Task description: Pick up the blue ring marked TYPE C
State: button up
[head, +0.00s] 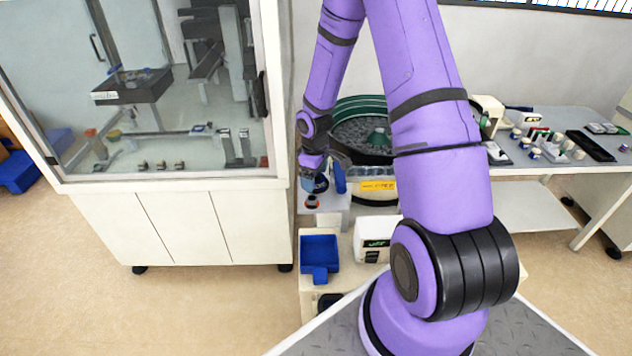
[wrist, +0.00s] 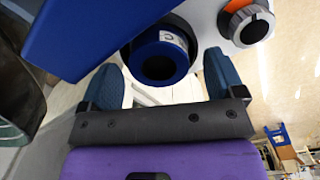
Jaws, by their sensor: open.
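The blue ring (wrist: 150,50) is at the upper middle of the wrist view, with its dark hole facing the camera. My gripper (wrist: 162,70) is open, with one blue-grey finger on each side of the ring's near part. I cannot tell whether either finger touches it. In the head view my gripper (head: 318,175) is low beside the bowl feeder, and the ring is hard to make out there.
A blue panel (wrist: 90,35) stands close to the ring on the left. A dark knob with an orange band (wrist: 250,22) sits on the white surface at right. The bowl feeder (head: 360,130) is right behind my gripper; a glazed cabinet (head: 180,190) is at left.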

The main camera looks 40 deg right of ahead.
jog(key=shift+c, duration=0.5)
jog(key=c, duration=1)
jog(key=shift+o, duration=0.2)
